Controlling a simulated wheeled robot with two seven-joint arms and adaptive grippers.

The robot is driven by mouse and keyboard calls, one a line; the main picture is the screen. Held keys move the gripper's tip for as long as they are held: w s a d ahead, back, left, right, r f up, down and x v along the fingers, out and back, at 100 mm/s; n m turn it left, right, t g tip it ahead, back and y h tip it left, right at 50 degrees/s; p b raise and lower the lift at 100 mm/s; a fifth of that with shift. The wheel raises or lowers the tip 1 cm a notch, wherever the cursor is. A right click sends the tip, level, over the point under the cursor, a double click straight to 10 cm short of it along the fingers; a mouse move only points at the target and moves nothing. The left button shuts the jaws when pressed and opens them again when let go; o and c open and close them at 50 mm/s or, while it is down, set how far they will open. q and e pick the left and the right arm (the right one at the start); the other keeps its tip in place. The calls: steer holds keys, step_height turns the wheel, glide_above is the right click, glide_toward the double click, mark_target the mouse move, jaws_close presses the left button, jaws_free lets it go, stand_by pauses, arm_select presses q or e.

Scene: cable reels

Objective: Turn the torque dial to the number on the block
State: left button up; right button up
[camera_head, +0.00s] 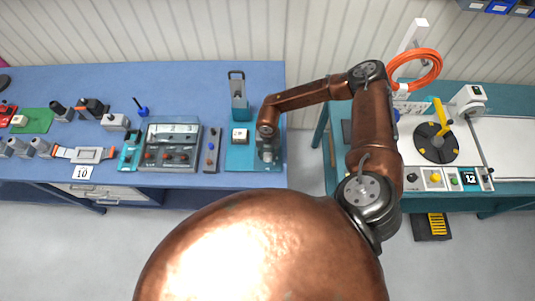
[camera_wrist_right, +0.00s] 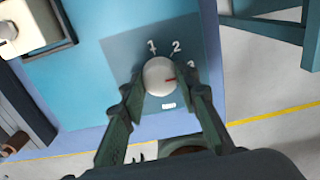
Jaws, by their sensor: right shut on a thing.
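The torque dial is a white round knob (camera_wrist_right: 158,72) with a red mark, set on a blue-teal panel (camera_wrist_right: 118,48) with the numbers 1, 2 and 3 visible around it. The red mark points right, close to the 3. My right gripper (camera_wrist_right: 163,82) is shut on the knob, one finger on each side. In the head view my right gripper (camera_head: 267,155) is over the right part of the teal panel and hides the dial. A white block (camera_head: 240,136) sits left of the gripper; it also shows in the wrist view (camera_wrist_right: 9,31). Its number is not readable. My left gripper is not in view.
A grey control box (camera_head: 172,145) and a narrow switch strip (camera_head: 211,150) stand left of the panel. A teal stand (camera_head: 238,98) rises behind the block. A gap separates this blue table from the right bench with an orange cable coil (camera_head: 428,70).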

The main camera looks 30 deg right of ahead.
mark_target(268, 155)
steer(key=n+b, duration=0.2)
steer(key=n, duration=0.2)
steer(key=shift+f+n, duration=0.1)
steer(key=shift+n, duration=0.3)
steer(key=shift+n+b, duration=1.3)
steer(key=shift+n, duration=0.6)
steer(key=o, duration=1.2)
steer(key=shift+c, duration=0.2)
steer(key=shift+r, duration=0.3)
step_height(268, 155, up, 12)
steer(key=shift+f, duration=0.15)
